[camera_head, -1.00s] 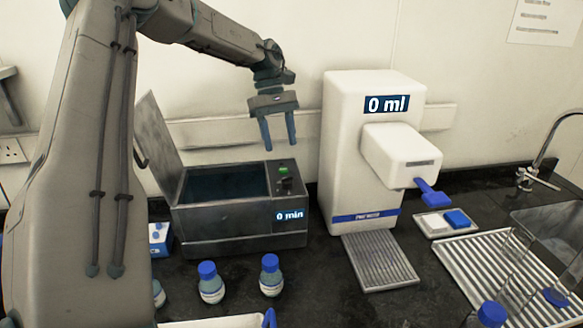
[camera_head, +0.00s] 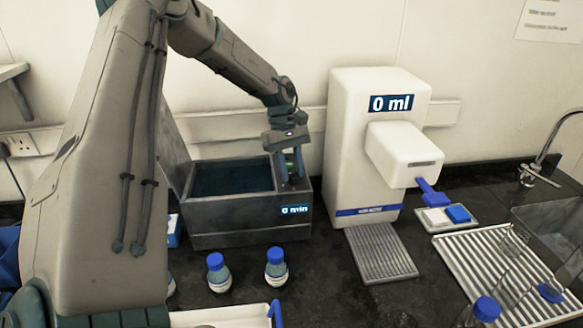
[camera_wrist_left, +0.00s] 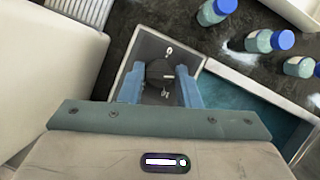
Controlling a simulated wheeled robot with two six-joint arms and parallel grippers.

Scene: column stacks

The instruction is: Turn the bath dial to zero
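The bath (camera_head: 250,237) is a grey metal box with its lid raised, holding dark teal water. Its display (camera_head: 294,210) appears to read 0 min. The bath dial shows in the left wrist view (camera_wrist_left: 160,72) as a dark round knob with a pale mark, on the grey control panel. My left gripper (camera_head: 290,178) points down over this panel, hiding most of the dial in the head view. Its blue fingers (camera_wrist_left: 160,82) are apart, one on either side of the dial; I cannot tell if they touch it. My right gripper is not in view.
A white dispenser (camera_head: 345,150) reading 0 ml stands close right of the bath. Blue-capped bottles (camera_head: 218,272) (camera_head: 276,268) stand in front of the bath. A white tray edge (camera_head: 225,318) is at the bottom. A drain rack (camera_head: 480,255) and sink are at right.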

